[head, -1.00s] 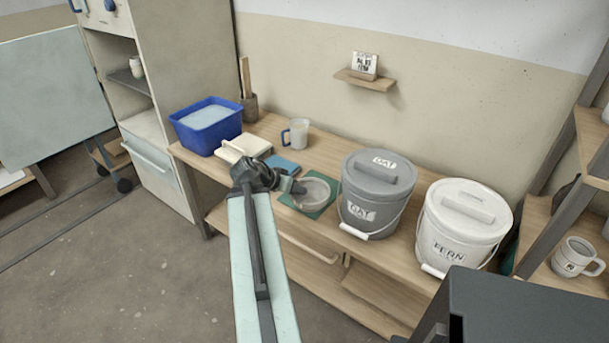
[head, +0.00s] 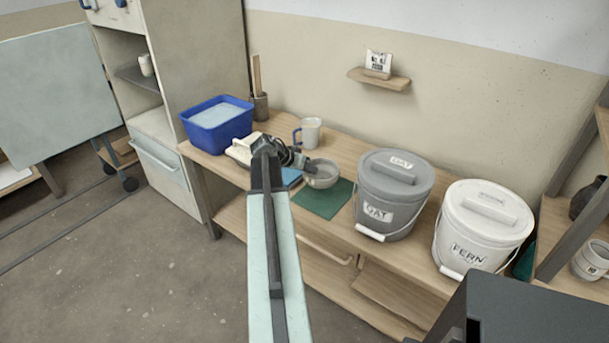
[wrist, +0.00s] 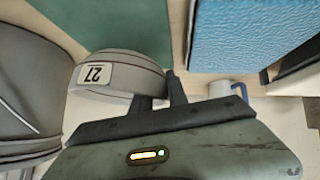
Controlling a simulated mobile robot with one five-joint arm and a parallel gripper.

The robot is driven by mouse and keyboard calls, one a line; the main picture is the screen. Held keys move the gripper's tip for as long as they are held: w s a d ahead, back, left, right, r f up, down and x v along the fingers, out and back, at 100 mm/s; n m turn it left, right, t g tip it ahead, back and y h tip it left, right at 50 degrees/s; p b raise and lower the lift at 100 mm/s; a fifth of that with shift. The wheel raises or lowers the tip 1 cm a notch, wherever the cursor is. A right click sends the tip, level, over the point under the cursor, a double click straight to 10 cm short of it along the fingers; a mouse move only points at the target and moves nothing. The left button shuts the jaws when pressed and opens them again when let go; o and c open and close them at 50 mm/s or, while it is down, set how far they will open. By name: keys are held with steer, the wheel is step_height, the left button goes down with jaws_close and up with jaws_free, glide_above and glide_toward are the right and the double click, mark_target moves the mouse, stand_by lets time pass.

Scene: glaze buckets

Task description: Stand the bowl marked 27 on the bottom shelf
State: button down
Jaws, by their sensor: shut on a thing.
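The grey bowl (head: 323,178) shows in the head view just above the back edge of the green mat (head: 322,203), on the workbench. In the wrist view the bowl (wrist: 118,70) carries a white label reading 27, which looks upside down there. My gripper (head: 307,166) is shut on the bowl's rim at its left side; its fingers also show in the wrist view (wrist: 162,92). The bowl seems raised clear of the mat. A low shelf (head: 380,296) runs under the workbench, and a shelf rack (head: 570,238) stands at the right; which one is meant is not clear.
The grey OAT bucket (head: 393,195) and white FERN bucket (head: 482,230) stand right of the mat. Another mug (head: 592,260) stands on the rack. Open floor lies at the front left.

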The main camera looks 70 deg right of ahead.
steer(key=f+b, duration=0.2)
steer(key=d+f+b, duration=0.1)
steer(key=f+b, duration=0.1)
steer(key=shift+w+a+r, duration=0.1)
steer(key=shift+w+r, duration=0.1)
steer(key=shift+w, duration=0.05)
steer(key=shift+f, duration=0.15)
steer(key=c, duration=1.3)
jaws_free()
steer(key=shift+r+p, duration=0.4)
steer(key=shift+p, duration=0.05)
steer(key=shift+p+v, duration=3.9)
steer(key=shift+v, duration=1.95)
